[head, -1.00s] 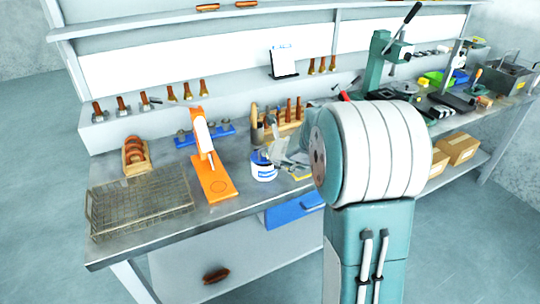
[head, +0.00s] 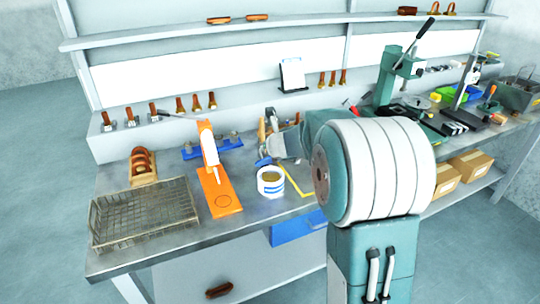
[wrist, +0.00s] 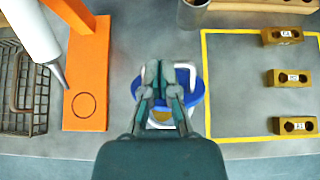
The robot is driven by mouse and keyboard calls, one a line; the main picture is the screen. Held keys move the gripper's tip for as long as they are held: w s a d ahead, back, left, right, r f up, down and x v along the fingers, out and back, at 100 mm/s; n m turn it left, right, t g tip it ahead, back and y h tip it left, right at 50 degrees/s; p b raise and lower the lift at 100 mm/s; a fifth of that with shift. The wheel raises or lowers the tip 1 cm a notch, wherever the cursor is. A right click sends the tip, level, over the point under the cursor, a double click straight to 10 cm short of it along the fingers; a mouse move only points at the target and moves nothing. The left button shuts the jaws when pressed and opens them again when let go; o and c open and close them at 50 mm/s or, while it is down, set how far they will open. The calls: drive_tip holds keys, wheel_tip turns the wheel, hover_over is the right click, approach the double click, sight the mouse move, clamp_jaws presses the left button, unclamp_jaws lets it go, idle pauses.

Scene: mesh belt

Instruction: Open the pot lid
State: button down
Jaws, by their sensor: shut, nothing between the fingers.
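The pot (head: 271,184) is white with a blue band and stands on the bench. Its mouth is uncovered in the head view and shows a tan inside. The blue lid (head: 263,162) is at the pot's back left, off the mouth and close to my gripper (head: 270,147). In the wrist view the blue lid (wrist: 192,82) lies behind and around my shut fingers (wrist: 159,80), with part of the white pot (wrist: 160,116) below it. The fingers hide much of the lid. I cannot tell whether they touch it.
An orange stand (head: 217,190) with a white tool is left of the pot, and a wire basket (head: 143,214) is further left. A yellow outline (wrist: 206,90) with several brass blocks (wrist: 287,77) is to the right. A grey cylinder (wrist: 192,12) stands beyond the gripper.

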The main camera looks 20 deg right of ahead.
drive_tip(key=shift+w+a+r, duration=0.15)
drive_tip(key=shift+w+r, duration=0.1)
drive_tip(key=shift+w, duration=0.6)
drive_tip(key=shift+w+a+r, duration=0.1)
drive_tip(key=shift+w, duration=1.1)
drive_tip(key=shift+d, duration=0.4)
drive_tip(key=shift+a, duration=0.25)
drive_tip(key=shift+d, duration=0.15)
